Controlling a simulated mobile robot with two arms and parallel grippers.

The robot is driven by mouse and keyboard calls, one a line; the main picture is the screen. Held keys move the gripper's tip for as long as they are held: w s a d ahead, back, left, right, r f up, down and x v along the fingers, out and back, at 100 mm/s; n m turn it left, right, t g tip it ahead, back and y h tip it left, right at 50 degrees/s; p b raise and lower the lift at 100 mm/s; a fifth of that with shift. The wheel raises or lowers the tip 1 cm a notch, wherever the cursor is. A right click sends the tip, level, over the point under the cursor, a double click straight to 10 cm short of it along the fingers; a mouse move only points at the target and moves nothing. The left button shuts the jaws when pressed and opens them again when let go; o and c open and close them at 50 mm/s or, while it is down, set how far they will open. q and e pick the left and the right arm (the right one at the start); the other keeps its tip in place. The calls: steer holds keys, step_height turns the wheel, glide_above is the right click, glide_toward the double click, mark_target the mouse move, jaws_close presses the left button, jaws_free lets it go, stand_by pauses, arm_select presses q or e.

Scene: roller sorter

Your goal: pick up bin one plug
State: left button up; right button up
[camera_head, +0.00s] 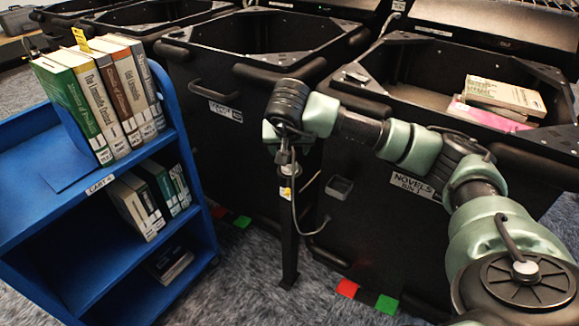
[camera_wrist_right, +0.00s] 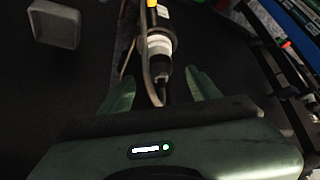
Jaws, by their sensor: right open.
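The plug (camera_wrist_right: 157,48) is a dark and white cylinder with a yellow part above it and a grey cable alongside. In the wrist view it lies between the fingers of my right gripper (camera_wrist_right: 163,88), which are open on either side. In the head view the plug (camera_head: 286,190) is small, at the top of a black post in front of the bins, just below my right gripper (camera_head: 286,160). Its cable (camera_head: 297,222) loops toward the bin labelled "NOVELS BIN 1" (camera_head: 372,240). Contact between fingers and plug cannot be told. My left gripper is not in view.
A grey socket-like box (camera_head: 339,187) sits on the front of bin one; it also shows in the wrist view (camera_wrist_right: 57,22). A blue book cart (camera_head: 95,215) stands at left. Another black bin (camera_head: 245,135) stands beside bin one. Red and green floor markers (camera_head: 347,288) lie in front.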

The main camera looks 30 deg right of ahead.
steer(key=b+x, duration=0.1)
steer(key=x, duration=0.5)
steer(key=shift+w+d+f, duration=0.1)
steer(key=shift+f, duration=0.1)
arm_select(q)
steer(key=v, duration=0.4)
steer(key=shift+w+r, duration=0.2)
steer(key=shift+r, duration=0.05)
arm_select(e)
jaws_close()
